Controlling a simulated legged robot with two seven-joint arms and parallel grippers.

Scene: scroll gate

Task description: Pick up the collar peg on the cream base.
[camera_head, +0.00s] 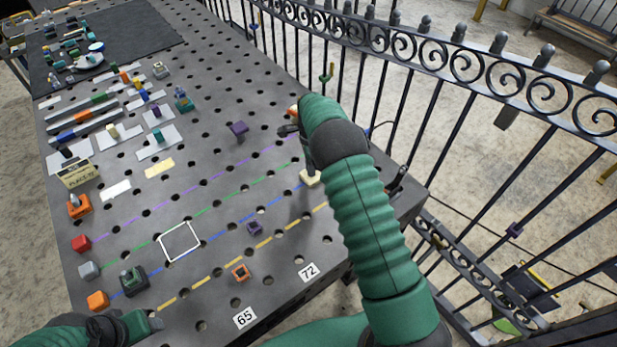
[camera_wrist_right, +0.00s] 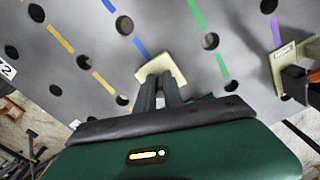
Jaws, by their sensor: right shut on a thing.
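The cream base (camera_head: 310,178) sits on the dark perforated table near its right edge. It also shows in the right wrist view (camera_wrist_right: 176,68), at the ends of my gripper's fingers. My right gripper (camera_head: 309,165) points down at the cream base and is shut on the collar peg; the fingers hide most or all of the peg. In the wrist view the two dark fingers (camera_wrist_right: 161,84) are close together, reaching the cream base. My left gripper (camera_head: 150,322) is low at the left front of the table; its opening cannot be made out.
A purple block (camera_head: 238,128) lies left of my right gripper. A black railing (camera_head: 440,100) runs along the table's right side. Several blocks crowd the left; the middle is mostly clear.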

